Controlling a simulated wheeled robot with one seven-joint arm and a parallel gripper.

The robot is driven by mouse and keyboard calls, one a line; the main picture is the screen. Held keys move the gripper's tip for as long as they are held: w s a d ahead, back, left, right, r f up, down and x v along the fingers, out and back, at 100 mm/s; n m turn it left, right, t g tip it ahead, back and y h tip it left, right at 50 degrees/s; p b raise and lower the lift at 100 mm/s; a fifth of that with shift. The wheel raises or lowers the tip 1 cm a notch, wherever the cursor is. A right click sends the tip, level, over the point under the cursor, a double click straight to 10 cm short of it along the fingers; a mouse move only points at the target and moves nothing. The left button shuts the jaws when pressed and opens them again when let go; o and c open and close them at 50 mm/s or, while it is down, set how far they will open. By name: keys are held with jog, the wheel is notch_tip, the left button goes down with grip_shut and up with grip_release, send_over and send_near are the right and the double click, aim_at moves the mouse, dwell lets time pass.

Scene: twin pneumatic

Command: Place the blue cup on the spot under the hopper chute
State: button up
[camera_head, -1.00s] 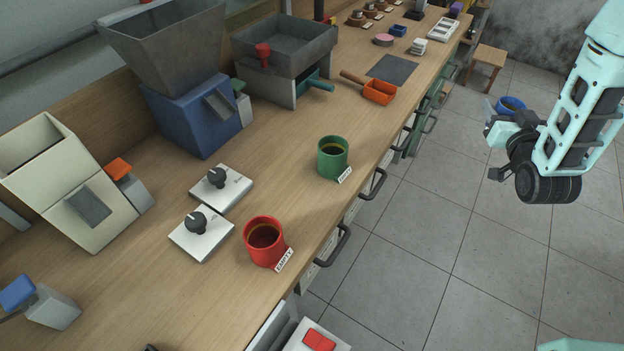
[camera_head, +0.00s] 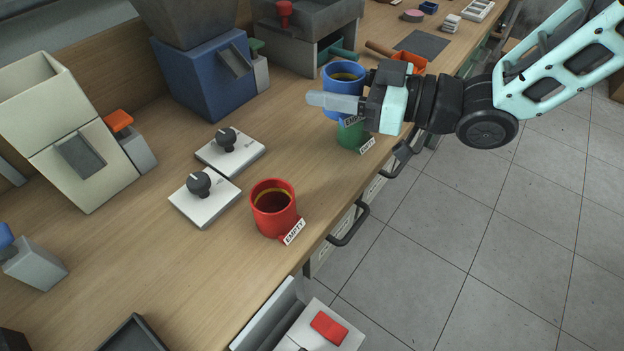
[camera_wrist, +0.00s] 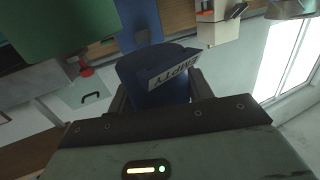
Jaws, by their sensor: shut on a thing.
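My gripper (camera_head: 338,103) is shut on the blue cup (camera_head: 343,77) and holds it above the bench. The cup is roughly upright, with a dark inside and a yellow line. In the wrist view the blue cup (camera_wrist: 155,78) sits between the fingers, its "EMPTY" tag upside down there. The blue-based hopper (camera_head: 203,80) stands left of the cup with a grey chute (camera_head: 235,62) on its front. The cream hopper (camera_head: 60,130) stands farther left with a dark chute plate (camera_head: 80,156). I cannot make out a marked spot under either chute.
A green cup (camera_head: 350,135) stands below my gripper, partly hidden. A red cup (camera_head: 273,210) stands near the bench edge. Two knob plates (camera_head: 229,150) (camera_head: 204,200) lie left of it. Bare wood lies between the blue-based hopper and the green cup.

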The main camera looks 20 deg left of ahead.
aim_at(302, 175)
jog(key=s+a+r+n+g, duration=0.1)
jog(key=s+a+n+g, duration=0.2)
jog(key=s, duration=0.4)
jog(key=shift+g+b, duration=0.45)
jog(key=shift+g, duration=0.35)
notch_tip(302, 175, down, 10)
jog(key=shift+r+b, duration=0.2)
jog(key=shift+b, duration=0.15)
jog(key=shift+f, duration=0.1)
jog(key=shift+f, duration=0.15)
jog(key=o, duration=1)
